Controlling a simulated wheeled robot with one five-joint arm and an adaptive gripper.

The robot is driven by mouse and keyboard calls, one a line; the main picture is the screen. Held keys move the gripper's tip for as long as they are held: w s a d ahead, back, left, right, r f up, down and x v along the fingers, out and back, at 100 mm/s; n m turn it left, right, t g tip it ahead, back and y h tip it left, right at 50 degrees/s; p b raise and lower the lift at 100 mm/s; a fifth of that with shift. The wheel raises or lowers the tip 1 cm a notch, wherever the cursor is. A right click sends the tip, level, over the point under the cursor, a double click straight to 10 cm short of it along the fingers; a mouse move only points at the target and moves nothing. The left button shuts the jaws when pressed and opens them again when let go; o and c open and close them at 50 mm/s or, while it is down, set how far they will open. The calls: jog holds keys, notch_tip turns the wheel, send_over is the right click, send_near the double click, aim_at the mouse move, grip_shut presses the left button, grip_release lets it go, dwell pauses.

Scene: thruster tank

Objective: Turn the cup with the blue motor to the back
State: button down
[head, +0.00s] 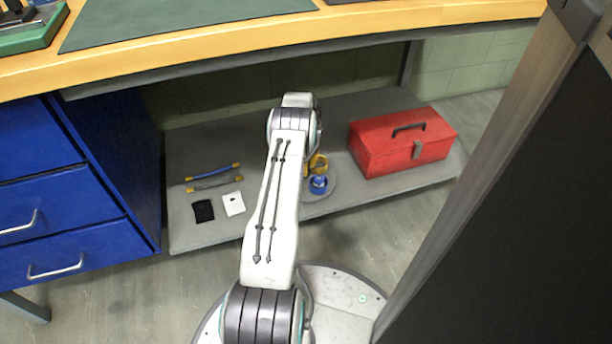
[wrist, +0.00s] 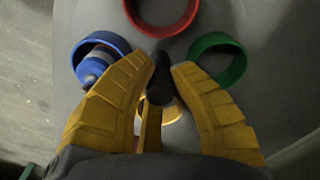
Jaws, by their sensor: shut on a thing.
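The blue cup (wrist: 122,44) is at the left in the wrist view, with a blue-and-grey motor (wrist: 93,66) inside. In the head view the blue cup (head: 318,191) is on the near side of the turntable (head: 329,196). The red cup (wrist: 160,30) is at the top of the wrist view and the green cup (wrist: 234,62) at the right. A yellow cup (wrist: 174,112) is partly hidden by my fingers. My gripper (wrist: 164,68) is shut on a dark upright knob (wrist: 160,86) amid the cups.
The turntable is on a grey shelf (head: 262,118) under the workbench (head: 300,38). A red toolbox (head: 400,145) is to its right. Two handles (head: 213,178) and black and white cards (head: 233,204) lie left. A dark panel (head: 520,210) stands near on the right.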

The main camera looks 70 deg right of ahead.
jog(key=shift+m, duration=0.9)
jog(key=shift+m, duration=1.7)
jog(key=c, duration=1.2)
grip_release()
jog(key=shift+r, duration=0.1)
jog(key=shift+r+p, duration=2.55)
jog(key=shift+r, duration=1.85)
